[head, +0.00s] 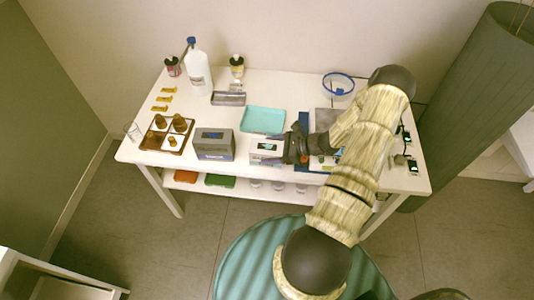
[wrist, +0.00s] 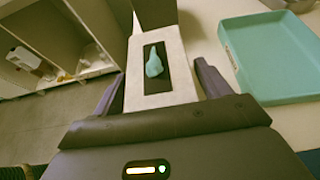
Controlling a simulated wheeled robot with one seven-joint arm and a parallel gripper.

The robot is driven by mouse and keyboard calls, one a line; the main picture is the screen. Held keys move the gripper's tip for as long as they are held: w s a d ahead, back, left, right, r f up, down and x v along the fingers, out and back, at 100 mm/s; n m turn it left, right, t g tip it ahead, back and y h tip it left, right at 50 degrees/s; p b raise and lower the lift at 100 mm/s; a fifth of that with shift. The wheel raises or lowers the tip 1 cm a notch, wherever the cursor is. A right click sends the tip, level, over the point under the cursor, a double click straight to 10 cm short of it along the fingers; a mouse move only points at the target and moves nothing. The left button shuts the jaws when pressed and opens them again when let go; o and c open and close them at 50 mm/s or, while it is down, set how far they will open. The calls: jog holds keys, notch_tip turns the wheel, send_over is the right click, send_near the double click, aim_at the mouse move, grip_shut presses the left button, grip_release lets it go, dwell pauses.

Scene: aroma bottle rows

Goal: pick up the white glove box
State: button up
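The white glove box (head: 266,146) stands near the front edge of the white table, beside a grey box. In the wrist view the white box (wrist: 174,48) has a dark slot in its top with a teal glove (wrist: 153,62) showing. My gripper (head: 277,150) comes in from the right, level with the box. In the wrist view my gripper (wrist: 160,72) has its two dark fingers apart, one on each side of the near end of the box. I cannot tell whether either finger touches it. The gripper hides part of the box in the head view.
A grey box (head: 214,143) stands just left of the white one. A teal tray (head: 263,120) lies close behind it. A wooden tray with brown bottles (head: 166,134) is at the left. A white bottle (head: 198,76) stands at the back.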

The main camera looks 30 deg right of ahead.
jog(key=c, duration=1.1)
jog(key=shift+r, duration=0.15)
notch_tip(320, 180, up, 10)
jog(key=shift+f+b, duration=0.1)
jog(key=shift+b, duration=0.4)
